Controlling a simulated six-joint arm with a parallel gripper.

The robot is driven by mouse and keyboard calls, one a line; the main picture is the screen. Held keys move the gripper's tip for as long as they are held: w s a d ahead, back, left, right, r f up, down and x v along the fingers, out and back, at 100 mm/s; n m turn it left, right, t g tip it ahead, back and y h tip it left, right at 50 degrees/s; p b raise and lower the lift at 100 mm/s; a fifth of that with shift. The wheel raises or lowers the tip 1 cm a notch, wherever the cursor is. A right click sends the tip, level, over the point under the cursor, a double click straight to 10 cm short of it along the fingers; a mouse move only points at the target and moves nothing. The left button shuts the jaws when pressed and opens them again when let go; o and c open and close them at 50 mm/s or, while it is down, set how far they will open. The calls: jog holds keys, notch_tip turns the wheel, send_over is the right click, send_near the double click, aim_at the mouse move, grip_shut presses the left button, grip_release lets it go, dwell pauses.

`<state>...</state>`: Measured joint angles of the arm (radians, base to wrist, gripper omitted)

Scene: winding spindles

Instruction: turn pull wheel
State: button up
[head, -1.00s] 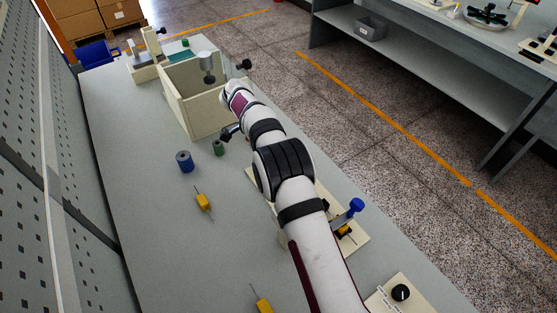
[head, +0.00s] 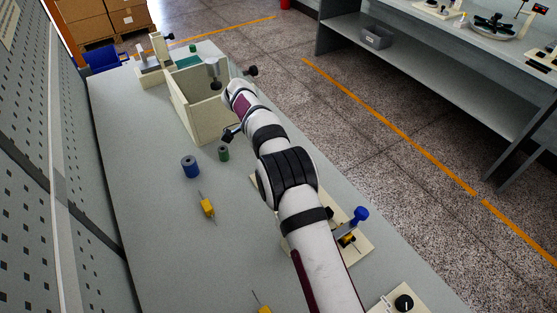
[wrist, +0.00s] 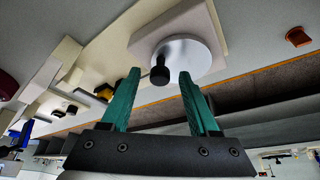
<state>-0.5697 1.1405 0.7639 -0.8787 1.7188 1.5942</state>
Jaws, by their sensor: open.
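In the wrist view a silver disc, which looks like the pull wheel (wrist: 182,60), is set on a cream block. A black knob (wrist: 159,73) sticks out from its face. My gripper (wrist: 158,76) has two green fingers spread apart, with the knob showing between their tips. I cannot tell how far the fingertips are from the knob; nothing is gripped. In the head view my arm reaches to the cream open-topped box (head: 192,122). The fingers and the wheel cannot be made out clearly there.
A blue spool (head: 190,167), a green spool (head: 223,153) and a yellow-handled tool (head: 207,207) stand or lie on the grey bench (head: 150,220). A blue-knobbed fixture (head: 361,214) is right of my arm. A perforated panel (head: 35,160) borders the bench's left side.

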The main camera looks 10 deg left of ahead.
jog(key=v, duration=0.5)
jog(key=shift+a+r, duration=0.1)
jog(key=shift+r, duration=0.2)
jog(key=s+d+r+n+g+y, duration=0.1)
jog(key=s+d+r+n+y, duration=0.35)
jog(key=s+d+r, duration=0.75)
jog(key=s+d+f+n+y, duration=0.1)
jog(key=s+d+f+n, duration=0.1)
jog(key=s, duration=0.9)
jog(key=s+d+f+n+y, duration=0.1)
jog(key=s+d+n, duration=0.3)
jog(key=s, duration=0.8)
jog(key=shift+d+f+n, duration=0.35)
jog(key=shift+d+f, duration=0.2)
jog(key=shift+d, duration=0.65)
